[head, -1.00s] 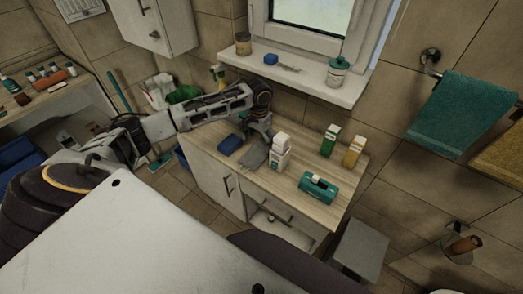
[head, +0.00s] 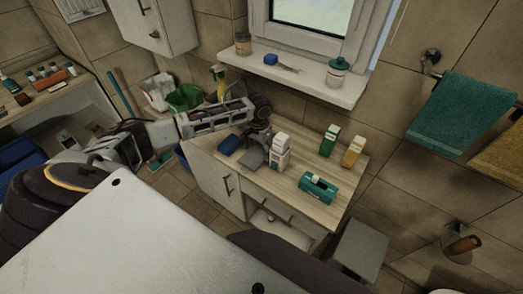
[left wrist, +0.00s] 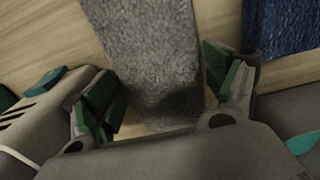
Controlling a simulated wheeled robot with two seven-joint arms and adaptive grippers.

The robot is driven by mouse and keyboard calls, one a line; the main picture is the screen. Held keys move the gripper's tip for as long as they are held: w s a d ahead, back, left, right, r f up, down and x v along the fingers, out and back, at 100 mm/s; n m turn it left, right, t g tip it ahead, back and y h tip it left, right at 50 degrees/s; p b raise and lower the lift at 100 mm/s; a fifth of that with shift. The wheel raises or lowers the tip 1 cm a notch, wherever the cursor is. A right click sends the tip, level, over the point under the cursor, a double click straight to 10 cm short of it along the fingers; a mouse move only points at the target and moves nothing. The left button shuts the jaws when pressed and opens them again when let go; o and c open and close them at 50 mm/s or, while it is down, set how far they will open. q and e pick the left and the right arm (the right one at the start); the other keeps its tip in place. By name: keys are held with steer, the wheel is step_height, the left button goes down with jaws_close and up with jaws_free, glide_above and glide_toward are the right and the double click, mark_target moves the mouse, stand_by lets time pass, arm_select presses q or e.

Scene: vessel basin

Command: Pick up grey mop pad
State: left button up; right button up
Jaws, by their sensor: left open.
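The grey mop pad (head: 252,159) lies on the wooden counter top, near its left part, in the head view. In the left wrist view the mop pad (left wrist: 148,45) is a long, fuzzy grey strip that runs from the top edge down between my fingers. My left gripper (head: 262,140) is over the pad's far end in the head view. In the left wrist view the left gripper (left wrist: 168,98) is open, with one green-padded finger on each side of the pad. I cannot tell whether the fingers touch it. My right gripper is not in view.
A blue sponge-like block (head: 229,144) lies left of the pad; white cartons (head: 279,154) stand close on its right. The window sill (head: 300,77) overhangs behind. The counter's front (head: 285,191) is clear.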

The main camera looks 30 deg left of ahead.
mark_target(259, 151)
arm_select(q)
steer(key=c, duration=0.6)
steer(key=shift+r, duration=0.1)
steer(key=shift+c, duration=0.2)
step_height(259, 151, up, 18)
steer(key=b, duration=0.1)
stand_by(0.5)
stand_by(0.4)
